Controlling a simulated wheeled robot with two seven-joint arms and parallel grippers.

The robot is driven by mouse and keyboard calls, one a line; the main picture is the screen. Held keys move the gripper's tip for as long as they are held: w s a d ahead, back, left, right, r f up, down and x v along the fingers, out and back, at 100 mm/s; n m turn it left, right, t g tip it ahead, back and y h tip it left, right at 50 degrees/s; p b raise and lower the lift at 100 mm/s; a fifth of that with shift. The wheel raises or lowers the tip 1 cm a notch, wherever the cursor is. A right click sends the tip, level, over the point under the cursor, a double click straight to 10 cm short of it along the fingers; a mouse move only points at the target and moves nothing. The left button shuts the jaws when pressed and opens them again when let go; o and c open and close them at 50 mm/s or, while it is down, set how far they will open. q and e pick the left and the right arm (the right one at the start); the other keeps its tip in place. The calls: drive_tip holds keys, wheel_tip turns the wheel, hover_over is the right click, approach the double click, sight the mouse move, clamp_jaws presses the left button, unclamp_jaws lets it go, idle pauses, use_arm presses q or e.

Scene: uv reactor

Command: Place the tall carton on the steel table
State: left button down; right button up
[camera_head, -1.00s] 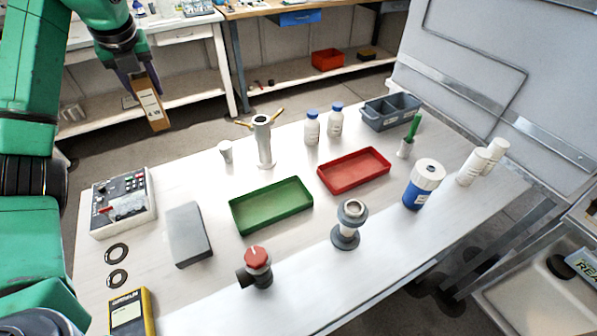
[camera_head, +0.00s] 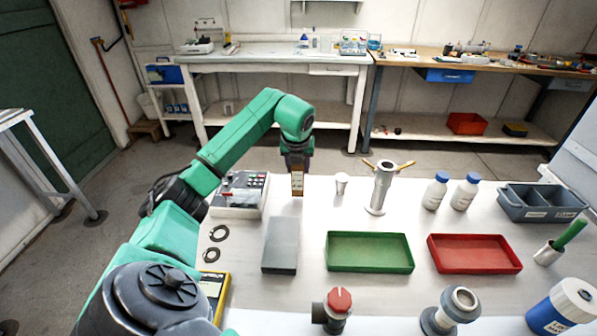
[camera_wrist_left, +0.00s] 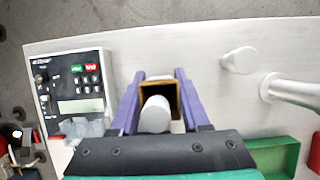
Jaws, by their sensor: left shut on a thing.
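The tall carton (camera_head: 297,184) is a narrow brown box with a white label. My left gripper (camera_head: 297,165) is shut on its upper part and holds it upright near the far edge of the white worktable; any gap below it is hard to judge. In the left wrist view the carton (camera_wrist_left: 174,88) shows end-on between the purple fingers, with a pale round shape at its opening. A table with pale metal legs (camera_head: 52,158), seemingly the steel table, stands at the far left, its top (camera_head: 12,117) partly cut off. My right gripper is not in view.
The worktable carries a control box (camera_head: 240,195), grey block (camera_head: 281,245), green tray (camera_head: 369,252), red tray (camera_head: 474,254), white cup (camera_head: 341,183) and metal fixture (camera_head: 382,188). Open floor (camera_head: 95,255) lies between it and the left table. Benches (camera_head: 270,62) line the back wall.

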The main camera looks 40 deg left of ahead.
use_arm(q)
wheel_tip(320, 180, down, 2)
drive_tip(key=shift+c, duration=1.9)
unclamp_jaws()
drive_tip(key=v, duration=1.2)
drive_tip(key=shift+b, duration=0.4)
drive_tip(key=shift+w+a+r, duration=0.1)
drive_tip(key=shift+w, duration=0.05)
